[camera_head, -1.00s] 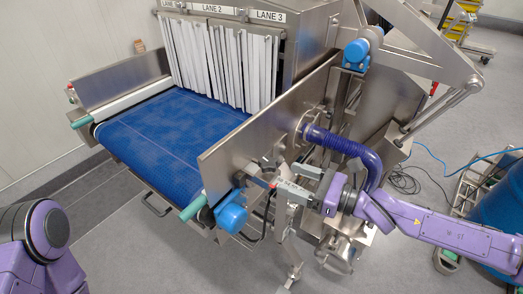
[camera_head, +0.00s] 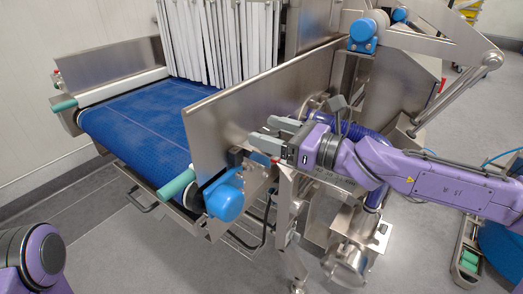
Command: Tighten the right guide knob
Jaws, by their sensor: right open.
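My right gripper (camera_head: 274,133) is open, with its two grey fingers pointing left beside the outer face of the steel side guide (camera_head: 225,115). Nothing shows between the fingers. The right guide knob cannot be made out clearly; the fingers and wrist cover the part of the guide's outer side where a dark knob shape showed earlier. I cannot tell whether the fingers touch anything. Only a purple part of my left arm shows at the lower left; its gripper is out of view.
The blue conveyor belt (camera_head: 140,130) runs under white strip curtains (camera_head: 225,45). A dark blue ribbed hose (camera_head: 370,140) passes behind my right wrist. Floor is clear at the lower left.

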